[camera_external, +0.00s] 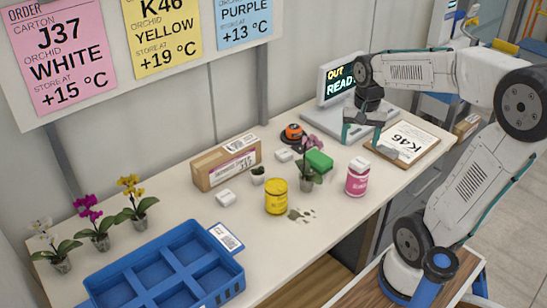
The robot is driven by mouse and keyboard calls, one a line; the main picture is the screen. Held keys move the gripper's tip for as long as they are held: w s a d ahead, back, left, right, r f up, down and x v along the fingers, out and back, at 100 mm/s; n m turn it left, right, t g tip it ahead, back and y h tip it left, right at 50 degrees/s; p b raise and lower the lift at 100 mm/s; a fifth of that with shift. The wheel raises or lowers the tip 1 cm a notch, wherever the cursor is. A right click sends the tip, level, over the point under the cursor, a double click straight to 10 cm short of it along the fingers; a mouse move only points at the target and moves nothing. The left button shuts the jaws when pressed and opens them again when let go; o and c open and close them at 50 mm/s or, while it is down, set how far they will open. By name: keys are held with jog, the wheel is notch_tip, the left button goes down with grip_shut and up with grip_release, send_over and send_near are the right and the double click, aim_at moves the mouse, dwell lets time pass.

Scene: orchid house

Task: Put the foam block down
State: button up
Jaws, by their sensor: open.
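A green block (320,159), which looks like the foam block, lies on the workbench right of the middle. A small potted orchid (307,179) stands in front of its left end and hides part of it. My gripper (362,138) is open, with nothing seen between its fingers. It points down to the right of and behind the green block, apart from it, close to the grey scale (338,122). I cannot tell its exact height above the surface.
A pink-white jar (358,177), a yellow tin (276,197) and a carton (226,163) stand around the block. A clipboard (409,141) lies to the gripper's right. A blue crate (165,272) and several orchids fill the left end. Dark spill spots lie by the tin.

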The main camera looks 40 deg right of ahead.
jog(key=s+a+n, duration=0.9)
jog(key=s+n, duration=0.1)
jog(key=s, duration=0.1)
jog(key=shift+r+t, duration=0.15)
jog(key=shift+t, duration=0.15)
